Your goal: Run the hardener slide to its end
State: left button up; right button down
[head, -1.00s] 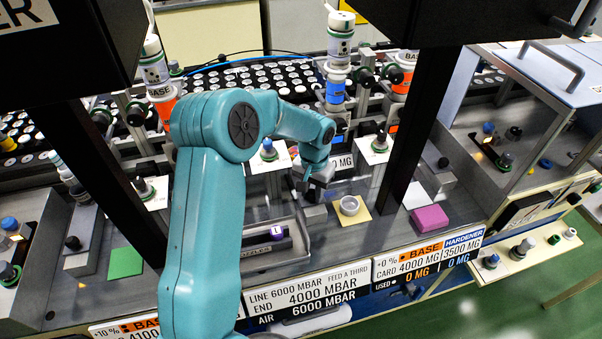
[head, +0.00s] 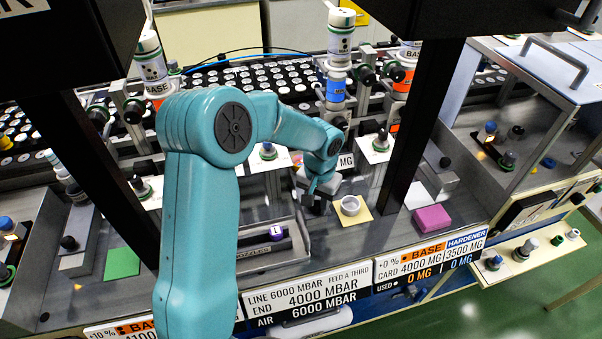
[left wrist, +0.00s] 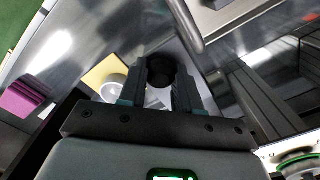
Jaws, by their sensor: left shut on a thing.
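My left gripper (head: 318,198) is low over the bench, just left of a small white cup (head: 350,206) on a yellow card. In the left wrist view its two fingers (left wrist: 163,90) are closed around a round black knob (left wrist: 159,73). I take this for the slide's knob; the slide's track and end stop are not clear. The cup also shows in the left wrist view (left wrist: 113,87), beside the fingers. A blue-banded hardener cartridge (head: 336,89) stands upright behind the gripper. My right gripper is not in view.
A magenta block (head: 432,218) lies right of the cup. A tray (head: 262,254) with a purple-marked part is to the left, near my forearm. Dark posts (head: 420,130) rise on both sides. A panel (head: 432,262) reads base 0 MG and hardener 0 MG.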

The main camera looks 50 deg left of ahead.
pick_arm(q)
jog(key=shift+s+d+r+b, duration=0.1)
jog(key=shift+s+d+b, duration=0.6)
jog(key=shift+d, duration=0.8)
jog(key=shift+s+d+f+b, duration=0.1)
jog(key=shift+s+d+b, duration=0.55)
jog(key=shift+d, duration=0.8)
jog(key=shift+s+d+r+b, duration=0.1)
jog(key=shift+s+d+b, duration=0.6)
jog(key=shift+d, duration=0.8)
jog(key=shift+s, duration=0.2)
jog(key=o, duration=1.1)
jog(key=shift+o, duration=0.2)
jog(key=shift+r, duration=0.1)
notch_tip(320, 180, up, 16)
jog(key=shift+p, duration=0.4)
jog(key=shift+s, duration=0.2)
